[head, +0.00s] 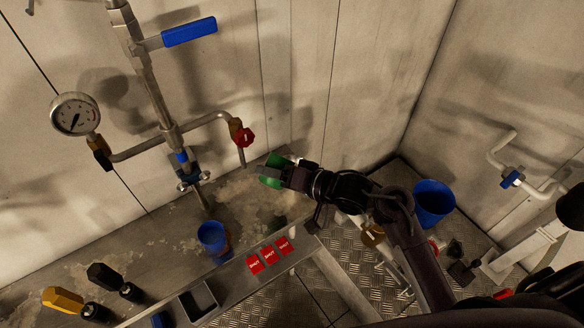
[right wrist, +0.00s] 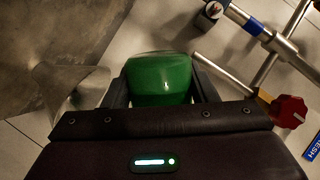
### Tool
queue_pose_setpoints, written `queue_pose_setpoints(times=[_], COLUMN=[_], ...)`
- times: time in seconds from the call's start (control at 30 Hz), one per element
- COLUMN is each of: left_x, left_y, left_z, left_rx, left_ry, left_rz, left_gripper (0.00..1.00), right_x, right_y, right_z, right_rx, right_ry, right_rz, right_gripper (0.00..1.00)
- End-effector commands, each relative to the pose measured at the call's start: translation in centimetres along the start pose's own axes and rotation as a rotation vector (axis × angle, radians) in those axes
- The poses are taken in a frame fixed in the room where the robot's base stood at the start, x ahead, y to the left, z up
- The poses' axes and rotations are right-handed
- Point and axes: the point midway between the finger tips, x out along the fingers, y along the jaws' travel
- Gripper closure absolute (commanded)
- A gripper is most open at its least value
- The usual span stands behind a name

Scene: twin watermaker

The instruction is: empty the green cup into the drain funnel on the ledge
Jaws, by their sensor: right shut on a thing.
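My right gripper (head: 277,172) is shut on the green cup (head: 279,160), holding it over the back right part of the ledge. In the right wrist view the cup (right wrist: 160,78) sits between the two fingers of the right gripper (right wrist: 160,88). The cup's inside and contents are hidden, and I cannot tell how far it is tilted. A pale, flared metal shape (right wrist: 68,88) left of the cup in the right wrist view looks like the drain funnel, apart from the cup. I cannot make out the funnel in the head view. My left gripper is not in view.
Pipework with a red-handled tap (head: 243,137) stands close left of the cup. A blue cup (head: 212,238) stands on the stained metal ledge (head: 150,262). Red labels (head: 269,256) line its front. A blue bucket (head: 433,203) is on the floor at right.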

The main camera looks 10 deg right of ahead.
Motion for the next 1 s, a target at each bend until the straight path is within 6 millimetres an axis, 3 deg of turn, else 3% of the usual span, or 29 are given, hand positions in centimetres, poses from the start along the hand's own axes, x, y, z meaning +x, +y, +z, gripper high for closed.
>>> queue_pose_setpoints(times=[1.0], left_x=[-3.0], left_y=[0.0], left_z=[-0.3], left_rx=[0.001], left_ry=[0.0], left_rz=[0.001], left_gripper=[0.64], right_x=[0.1], right_y=[0.4], right_z=[0.2], right_rx=[0.132], right_ry=[-0.031], right_rz=[-0.028], right_gripper=[0.72])
